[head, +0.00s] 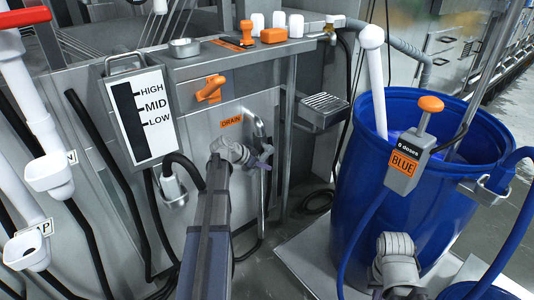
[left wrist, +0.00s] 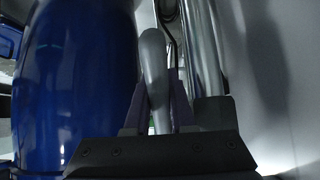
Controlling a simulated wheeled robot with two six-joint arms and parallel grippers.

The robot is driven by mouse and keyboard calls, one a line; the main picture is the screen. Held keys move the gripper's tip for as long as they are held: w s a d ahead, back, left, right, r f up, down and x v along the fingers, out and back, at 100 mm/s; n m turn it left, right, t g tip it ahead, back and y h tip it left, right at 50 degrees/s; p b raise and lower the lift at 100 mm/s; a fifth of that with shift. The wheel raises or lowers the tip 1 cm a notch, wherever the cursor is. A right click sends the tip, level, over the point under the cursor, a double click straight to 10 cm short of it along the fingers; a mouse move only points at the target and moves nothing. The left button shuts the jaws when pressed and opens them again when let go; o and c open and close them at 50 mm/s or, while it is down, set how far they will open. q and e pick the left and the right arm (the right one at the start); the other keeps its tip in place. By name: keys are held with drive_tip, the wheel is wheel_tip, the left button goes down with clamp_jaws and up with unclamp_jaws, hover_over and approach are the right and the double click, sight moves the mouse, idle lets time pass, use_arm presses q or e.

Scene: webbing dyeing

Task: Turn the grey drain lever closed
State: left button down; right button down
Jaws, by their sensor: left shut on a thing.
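The grey drain lever (left wrist: 153,70) shows in the left wrist view as a rounded bar standing between the fingers of my left gripper (left wrist: 158,105). The gripper is shut on it. In the head view my left gripper (head: 263,158) is at the drain pipe (head: 261,128), just below the orange DRAIN label (head: 231,121). There the lever is mostly hidden by the gripper, and its exact angle cannot be told. My right gripper's fingers do not show; only a grey part of my right arm is at the bottom right.
A blue barrel (head: 375,170) with a BLUE dispenser (head: 410,155) stands at the right. An orange handle (head: 210,89) is above the label. A level gauge (head: 141,110) is on the left, with black hoses below. A grated tray (head: 324,108) juts out between panel and barrel.

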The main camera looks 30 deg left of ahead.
use_arm(q)
drive_tip(key=g+p, duration=0.1)
drive_tip(key=p, duration=0.1)
drive_tip(key=s+r+g+y+p, duration=0.1)
drive_tip(key=r+g+p, duration=0.1)
drive_tip(key=g+p, duration=0.1)
drive_tip(key=shift+s+a+y+p, duration=0.3)
drive_tip(key=shift+a+y, duration=0.05)
drive_tip(key=shift+y, duration=0.05)
drive_tip(key=shift+s+a+r+g+y+p, duration=0.1)
drive_tip(key=shift+s+r+g+y+p, duration=0.2)
drive_tip(key=shift+g+p, duration=0.45)
drive_tip(key=shift+s+a+r+g+y+p, duration=0.1)
drive_tip(key=shift+s+r+g+y+p, duration=0.15)
drive_tip(key=shift+g+p, duration=0.5)
drive_tip(key=c, duration=0.8)
unclamp_jaws()
drive_tip(key=shift+o, duration=0.2)
drive_tip(key=shift+r, duration=0.1)
drive_tip(key=r+p, duration=0.5)
drive_tip(key=s+r+p, duration=0.1)
drive_tip(key=r+p, duration=0.1)
drive_tip(key=shift+a+r+p, duration=0.15)
drive_tip(key=shift+r+p, duration=0.1)
drive_tip(key=shift+p, duration=0.05)
